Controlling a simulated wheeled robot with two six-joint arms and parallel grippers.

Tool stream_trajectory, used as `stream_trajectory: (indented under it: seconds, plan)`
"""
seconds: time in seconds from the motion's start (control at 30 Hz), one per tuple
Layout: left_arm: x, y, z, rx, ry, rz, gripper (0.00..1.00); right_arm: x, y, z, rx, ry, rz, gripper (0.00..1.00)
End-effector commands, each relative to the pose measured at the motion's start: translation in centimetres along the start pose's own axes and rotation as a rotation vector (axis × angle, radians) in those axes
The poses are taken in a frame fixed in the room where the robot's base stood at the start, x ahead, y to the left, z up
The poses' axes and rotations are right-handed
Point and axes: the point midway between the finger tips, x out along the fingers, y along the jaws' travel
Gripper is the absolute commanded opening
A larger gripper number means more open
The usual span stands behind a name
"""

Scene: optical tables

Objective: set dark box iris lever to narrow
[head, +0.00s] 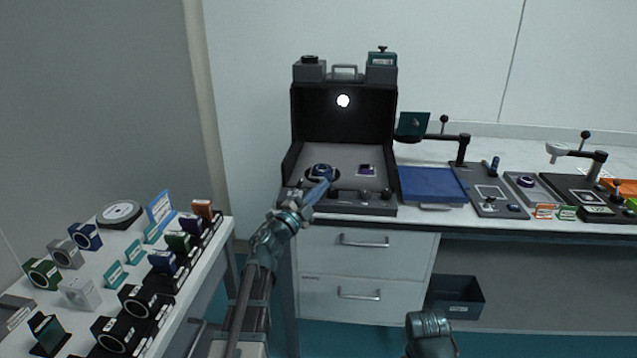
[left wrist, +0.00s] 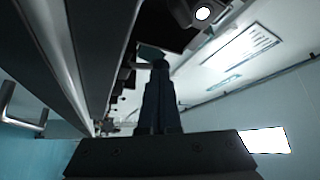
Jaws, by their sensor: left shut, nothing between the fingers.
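The dark box (head: 343,128) stands open-fronted on the far table, with a black interior and a bright round spot (head: 343,100) on its back wall. A round dark device (head: 321,171) and a small purple-topped piece (head: 366,170) sit on its grey floor. Along its front panel are dark knobs or levers (head: 388,193); which one is the iris lever, and its setting, I cannot tell. My left gripper (head: 328,184) is shut and empty at the front panel, left of centre. In the left wrist view its closed fingers (left wrist: 158,85) point at dark parts; contact is unclear.
A blue flat case (head: 432,184) and several mounted instruments stand right of the box. A side table (head: 85,285) full of optics is at the left. Drawers (head: 365,240) and a dark bin (head: 455,296) are below.

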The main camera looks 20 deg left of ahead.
Motion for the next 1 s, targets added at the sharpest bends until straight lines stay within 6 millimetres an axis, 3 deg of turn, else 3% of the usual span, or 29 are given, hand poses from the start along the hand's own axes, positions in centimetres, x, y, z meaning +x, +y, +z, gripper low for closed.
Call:
stream_trajectory:
  seconds: [0.03, 0.4, 0.47, 0.73, 1.0]
  plan:
    - [0.4, -0.8, -0.5, 0.037, 0.0, 0.027, 0.0, -1.5, 0.1, 0.1, 0.001, 0.0, -0.001, 0.92]
    - [1.3, -0.6, -1.8, 0.319, 0.0, 0.226, 0.0, -6.3, 0.5, 0.4, 0.001, 0.0, -0.005, 0.92]
    - [1.1, 0.1, -1.4, 0.31, 0.0, 0.22, 0.0, -5.4, 0.4, 0.3, 0.001, 0.0, -0.005, 0.92]
    - [0.2, -0.1, -1.5, 0.308, -0.001, 0.218, 0.0, -5.2, 0.4, 0.3, 0.001, 0.0, -0.005, 0.92]
    - [-5.1, -1.2, -1.8, 0.308, -0.004, 0.217, 0.0, -4.8, 0.4, 0.3, 0.001, 0.0, -0.005, 0.92]
